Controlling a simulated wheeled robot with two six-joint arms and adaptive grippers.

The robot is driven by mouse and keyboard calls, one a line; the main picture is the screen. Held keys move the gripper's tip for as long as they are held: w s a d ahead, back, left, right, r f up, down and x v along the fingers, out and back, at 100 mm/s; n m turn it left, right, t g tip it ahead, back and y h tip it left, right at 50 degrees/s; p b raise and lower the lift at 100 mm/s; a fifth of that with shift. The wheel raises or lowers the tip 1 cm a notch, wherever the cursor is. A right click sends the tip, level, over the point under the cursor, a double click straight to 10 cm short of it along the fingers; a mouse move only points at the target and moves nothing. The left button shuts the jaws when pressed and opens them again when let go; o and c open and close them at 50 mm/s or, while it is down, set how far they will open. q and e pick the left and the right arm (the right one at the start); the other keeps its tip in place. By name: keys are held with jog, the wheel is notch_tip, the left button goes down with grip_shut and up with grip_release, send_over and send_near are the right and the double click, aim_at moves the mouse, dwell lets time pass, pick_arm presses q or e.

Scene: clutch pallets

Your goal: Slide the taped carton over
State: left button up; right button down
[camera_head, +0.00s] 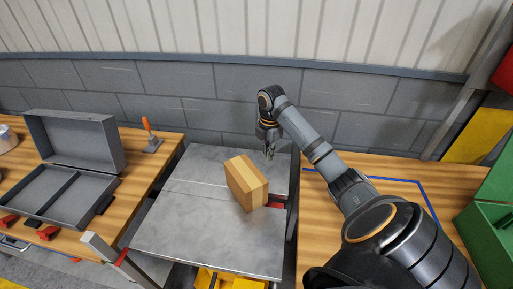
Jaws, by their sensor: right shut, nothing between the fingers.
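The taped carton (245,183) is a brown box with a lighter tape band. It stands on the grey metal table (190,225), right of its middle and turned at an angle. My right gripper (270,155) is shut and empty, just behind the carton's far right corner in the picture. I cannot tell whether its fingertips touch the carton. My right arm reaches in from the lower right. My left gripper is not in view.
An open grey case (75,160) lies on the wooden bench at left, with an orange-handled tool (150,137) near it. A blue-taped outline (412,183) marks the right bench, and a green box (488,222) stands at the right edge. The metal table's left half is clear.

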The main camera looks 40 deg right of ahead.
notch_tip(320, 180, down, 10)
jog(key=shift+p, duration=0.85)
jog(key=a, duration=0.1)
jog(key=a+p, duration=0.1)
jog(key=a, duration=0.1)
jog(key=shift+w+a+r, duration=0.15)
jog(key=shift+w+a, duration=0.05)
jog(key=shift+a+p, duration=0.3)
jog(key=shift+d, duration=0.1)
